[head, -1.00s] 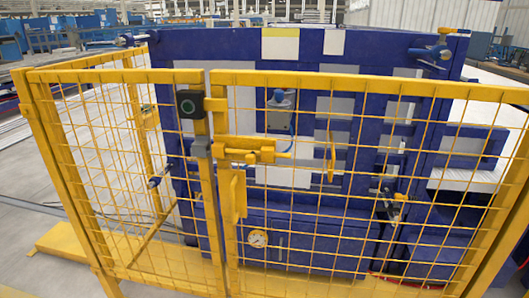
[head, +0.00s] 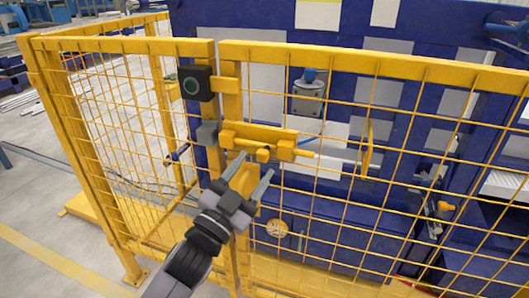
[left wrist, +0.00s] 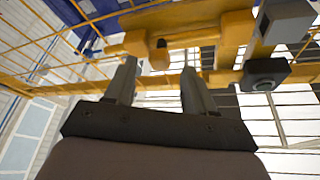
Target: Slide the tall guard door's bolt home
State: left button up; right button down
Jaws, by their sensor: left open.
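The tall guard door (head: 450,68) is a yellow mesh panel standing in line with the fixed panel at its left. Its yellow bolt housing (head: 240,135) is near the door's left edge, with a small knob (head: 263,155) below. The bolt rod (head: 325,159) sticks out to the right. A grey block (head: 207,133) is on the post left of the housing. My left gripper (head: 253,168) is open and empty just below the housing. In the left wrist view, the knob (left wrist: 159,56) shows between and just beyond the fingertips (left wrist: 158,75); contact is unclear. My right gripper is not in view.
A black box with a green ring (head: 196,84) is above the grey block. A yellow upright plate (head: 367,147) stands near the rod's right end. A blue machine (head: 340,205) stands behind the mesh.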

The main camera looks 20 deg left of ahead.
aim_at(261, 159)
pick_arm(q)
jog(key=shift+p+x, duration=0.3)
jog(key=shift+x, duration=1.9)
